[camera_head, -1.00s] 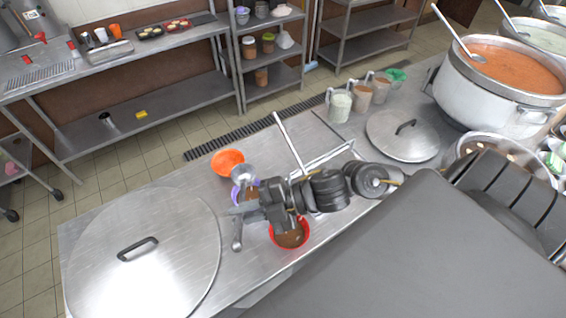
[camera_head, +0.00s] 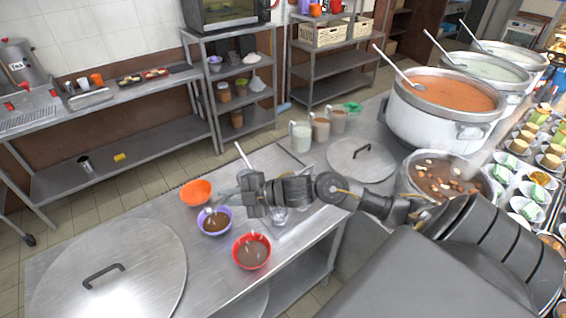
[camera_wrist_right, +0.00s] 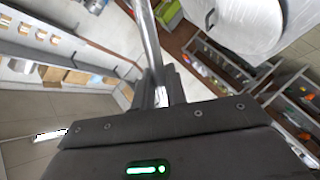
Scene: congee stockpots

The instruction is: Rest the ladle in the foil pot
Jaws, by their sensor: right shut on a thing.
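My right gripper (camera_head: 250,195) is above the steel counter, shut on a ladle. The ladle's thin handle (camera_head: 243,155) sticks up behind the gripper, and a shiny metal part that looks like its bowl (camera_head: 279,215) shows below the arm. In the right wrist view the handle (camera_wrist_right: 149,45) runs up from between the fingers (camera_wrist_right: 160,92). A silvery pot (camera_head: 408,180) with brown, chunky contents stands at the right, beyond my forearm; it may be the foil pot, but I cannot tell its material. My left gripper is out of view.
Orange (camera_head: 196,192), purple (camera_head: 215,221) and red (camera_head: 252,251) bowls stand near the gripper. Large lids lie at the left (camera_head: 108,280) and near several jugs (camera_head: 361,160). A big pot of orange congee (camera_head: 440,125) with its own ladle stands behind the silvery pot.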

